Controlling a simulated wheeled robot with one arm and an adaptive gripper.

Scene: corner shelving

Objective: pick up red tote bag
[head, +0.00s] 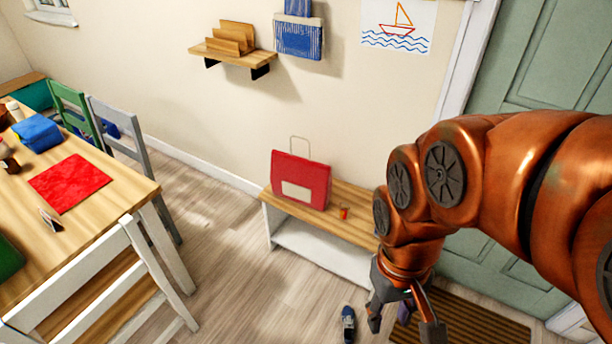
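A red tote bag (301,178) with a pale front patch and a thin light handle stands upright on a low wooden-topped bench (340,222) against the wall. My gripper (405,325) hangs at the lower right, in front of the bench and nearer to me, to the right of the bag and well apart from it. Its fingers are spread and point down. My arm hides the right end of the bench.
A small orange item (343,213) sits on the bench right of the bag. A shoe (348,325) and a doormat (470,318) lie on the floor. A wooden shelf (232,52) is above. A table (118,192) and chairs stand left. Floor between is clear.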

